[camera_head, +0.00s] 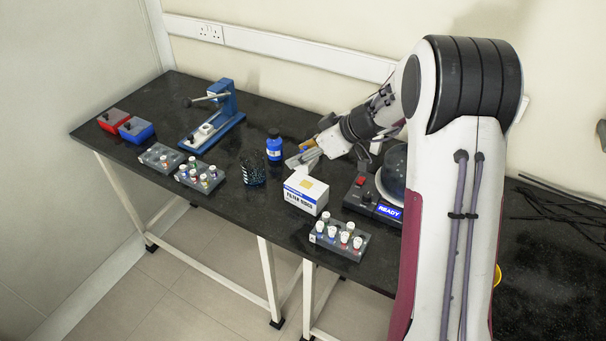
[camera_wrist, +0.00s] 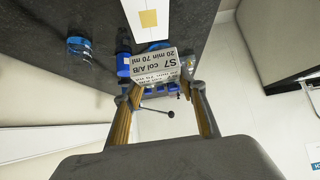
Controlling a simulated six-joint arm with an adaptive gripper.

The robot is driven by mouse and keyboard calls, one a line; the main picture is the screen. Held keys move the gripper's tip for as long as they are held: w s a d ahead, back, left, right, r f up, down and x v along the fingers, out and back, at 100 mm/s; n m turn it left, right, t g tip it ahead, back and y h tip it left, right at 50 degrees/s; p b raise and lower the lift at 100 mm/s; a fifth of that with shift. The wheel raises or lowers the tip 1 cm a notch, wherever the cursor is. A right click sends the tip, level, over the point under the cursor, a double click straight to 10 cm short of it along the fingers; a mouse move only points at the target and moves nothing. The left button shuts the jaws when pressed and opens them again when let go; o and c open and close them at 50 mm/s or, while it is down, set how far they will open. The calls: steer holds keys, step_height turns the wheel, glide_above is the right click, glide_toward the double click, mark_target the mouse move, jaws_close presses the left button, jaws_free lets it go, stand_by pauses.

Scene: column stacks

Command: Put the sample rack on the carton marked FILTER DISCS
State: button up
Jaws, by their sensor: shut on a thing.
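The carton marked FILTER DISCS (camera_head: 305,194) is a white box with a blue stripe and a yellowish square on top, near the bench's front edge. Its white top also shows in the wrist view (camera_wrist: 149,32). One sample rack (camera_head: 322,246) with several capped vials stands in front of it to the right. Two more grey racks stand to the left: one with several vials (camera_head: 187,182) and one with fewer (camera_head: 150,162).
A blue press (camera_head: 225,105) and red (camera_head: 113,122) and blue boxes (camera_head: 136,131) stand farther left.

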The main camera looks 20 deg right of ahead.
steer(key=shift+f, duration=1.6)
steer(key=shift+f, duration=1.85)
steer(key=shift+f, duration=0.15)
steer(key=o, duration=1.1)
steer(key=shift+r, duration=0.2)
steer(key=v, duration=1.2)
